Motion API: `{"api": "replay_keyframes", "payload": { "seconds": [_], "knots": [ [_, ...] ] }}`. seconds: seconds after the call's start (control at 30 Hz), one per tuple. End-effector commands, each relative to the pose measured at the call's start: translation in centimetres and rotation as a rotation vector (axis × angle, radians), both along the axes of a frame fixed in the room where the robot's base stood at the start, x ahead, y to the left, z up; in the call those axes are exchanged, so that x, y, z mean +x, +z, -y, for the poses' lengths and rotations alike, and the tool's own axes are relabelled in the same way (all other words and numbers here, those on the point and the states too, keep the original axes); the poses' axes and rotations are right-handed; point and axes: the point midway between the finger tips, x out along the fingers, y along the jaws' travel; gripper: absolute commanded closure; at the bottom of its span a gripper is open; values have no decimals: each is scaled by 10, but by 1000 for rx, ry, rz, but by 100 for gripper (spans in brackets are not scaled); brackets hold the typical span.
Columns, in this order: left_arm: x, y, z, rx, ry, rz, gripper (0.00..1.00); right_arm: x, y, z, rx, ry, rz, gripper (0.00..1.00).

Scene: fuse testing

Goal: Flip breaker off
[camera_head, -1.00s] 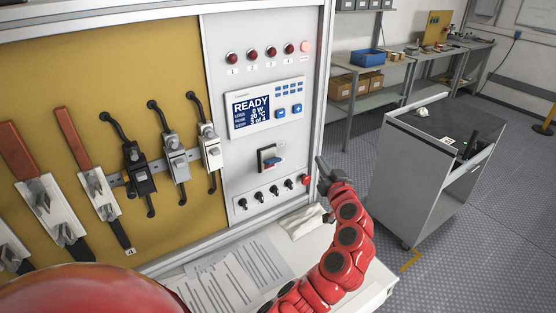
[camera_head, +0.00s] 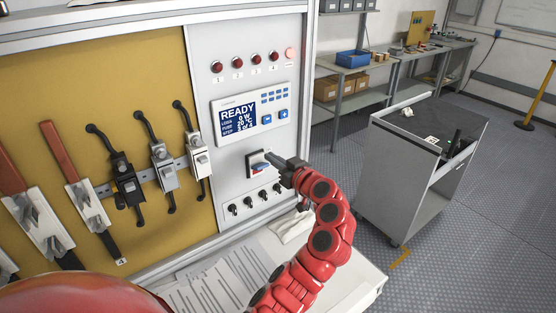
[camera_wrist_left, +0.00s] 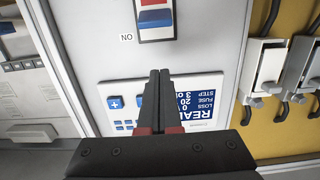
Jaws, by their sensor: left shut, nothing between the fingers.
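The breaker switch (camera_head: 254,161) is on the grey panel below the display, partly covered by my gripper in the head view. In the left wrist view the shut fingertips (camera_wrist_left: 160,73) point toward the panel. I cannot tell whether they touch it. My right gripper is not in view.
The display (camera_head: 240,117) reads READY. Red lamps (camera_head: 255,59) are above it and small black toggles (camera_head: 248,202) below the breaker. Fuse holders (camera_head: 163,165) hang on the yellow board at left. A grey cart (camera_head: 400,180) stands at right.

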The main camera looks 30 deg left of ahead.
Motion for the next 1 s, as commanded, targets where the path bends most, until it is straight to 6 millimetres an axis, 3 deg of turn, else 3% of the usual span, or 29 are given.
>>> {"api": "replay_keyframes", "payload": {
  "seconds": [0.03, 0.27, 0.4, 0.53, 1.0],
  "knots": [
    [2, 5, -12, -2, 7, -3, 100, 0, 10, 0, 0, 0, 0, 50],
    [21, -2, -56, -4, 6, -4, 100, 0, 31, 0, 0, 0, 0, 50],
    [17, -25, -42, -1, -3, -7, 100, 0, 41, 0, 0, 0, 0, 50],
    [16, -36, -38, 0, -1, -2, 100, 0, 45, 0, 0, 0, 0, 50],
    [15, -42, -36, 0, -1, 1, 100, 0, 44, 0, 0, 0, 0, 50]
  ]
}}
